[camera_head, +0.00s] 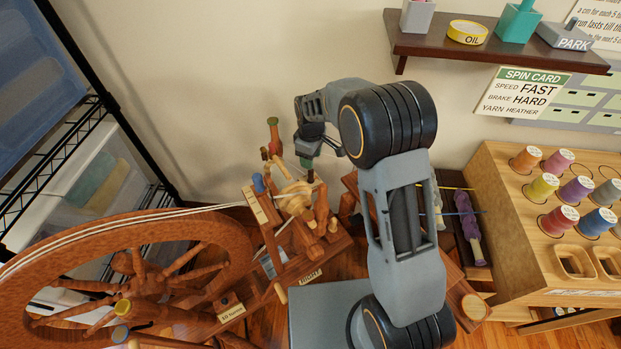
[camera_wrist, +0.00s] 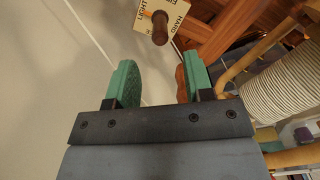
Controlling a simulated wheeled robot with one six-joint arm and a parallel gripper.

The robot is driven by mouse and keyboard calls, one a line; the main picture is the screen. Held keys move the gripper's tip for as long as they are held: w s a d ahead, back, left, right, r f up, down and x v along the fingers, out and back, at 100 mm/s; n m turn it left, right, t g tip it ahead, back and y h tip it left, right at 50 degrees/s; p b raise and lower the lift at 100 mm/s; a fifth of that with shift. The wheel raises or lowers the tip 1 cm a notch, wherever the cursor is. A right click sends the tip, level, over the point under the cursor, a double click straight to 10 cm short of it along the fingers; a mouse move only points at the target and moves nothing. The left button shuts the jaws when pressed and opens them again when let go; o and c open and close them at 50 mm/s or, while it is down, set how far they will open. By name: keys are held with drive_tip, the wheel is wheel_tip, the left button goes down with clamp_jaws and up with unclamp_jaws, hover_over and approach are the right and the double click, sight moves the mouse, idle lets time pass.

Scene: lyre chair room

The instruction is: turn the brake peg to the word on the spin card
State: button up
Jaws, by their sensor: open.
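The spin card (camera_head: 520,92) on the wall reads SPEED FAST, BRAKE HARD, YARN HEATHER. The brake peg (camera_wrist: 160,30) is a dark brown round peg seen nearly end-on in the wrist view. It stands on a cream plate (camera_wrist: 147,8) with LIGHT to its left and HARD to its right; a further word at the top is cut off. I cannot tell which word the peg is set to. My gripper (camera_wrist: 160,78) has green fingers, open with nothing between them, apart from the peg. In the head view my gripper (camera_head: 308,163) is above the spinning wheel's flyer end.
The spinning wheel (camera_head: 215,222) fills the lower left, and its white bobbin (camera_wrist: 273,88) is close right of my fingers. A wire rack (camera_head: 75,120) stands left. A shelf (camera_head: 490,48) and a cone rack (camera_head: 510,215) are on the right.

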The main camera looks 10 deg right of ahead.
sight(311, 176)
wheel_tip(311, 176, down, 10)
drive_tip(key=shift+r+b, duration=0.25)
drive_tip(key=shift+b, duration=0.5)
clamp_jaws()
